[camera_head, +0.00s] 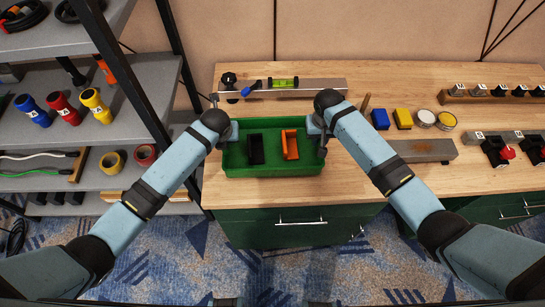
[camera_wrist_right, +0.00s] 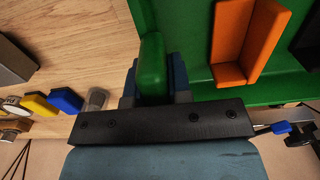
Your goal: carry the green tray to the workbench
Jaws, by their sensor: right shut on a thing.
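The green tray (camera_head: 273,170) is over the front left part of the wooden workbench (camera_head: 390,178). I cannot tell whether it rests on the top or is just above it. A black holder (camera_head: 257,150) and an orange holder (camera_head: 290,145) are in the tray. My right gripper (camera_head: 322,140) is at the tray's right end. In the right wrist view its jaws are shut on the green tray's handle (camera_wrist_right: 152,62). My left gripper (camera_head: 225,138) is at the tray's left end, and its fingers are too hidden to show their state.
A spirit level (camera_head: 320,86) lies behind the tray. Blue (camera_head: 380,119) and yellow (camera_head: 403,118) blocks, round tins (camera_head: 426,117) and a grey bar (camera_head: 425,150) lie to its right. A grey shelf rack (camera_head: 150,80) stands close on the left. Green drawers (camera_head: 300,222) are below the bench top.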

